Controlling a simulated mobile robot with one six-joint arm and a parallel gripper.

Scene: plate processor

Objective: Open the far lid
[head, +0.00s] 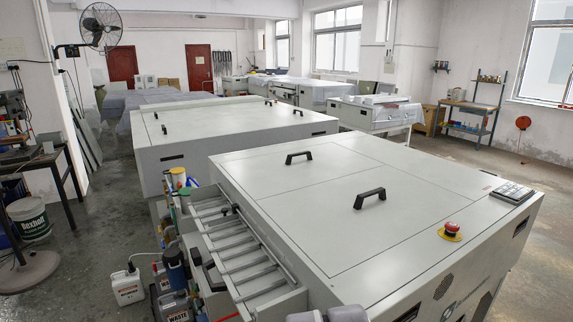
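The nearest large pale grey machine has two flat lid panels on its top, each with a black handle. The far lid (265,174) lies flat and closed, flush with the top. Its black handle (299,157) stands up from the panel. The near lid (330,235) also lies closed, with its own black handle (370,198). My gripper does not show; only a small pale rounded shape, possibly part of my arm, shows at the bottom edge.
A red emergency button (451,228) and a control panel (512,193) sit on the machine's right side. A roller tray (243,262) juts out left, beside bottles. A second machine (235,125) stands behind. Wet open floor (100,240) lies left.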

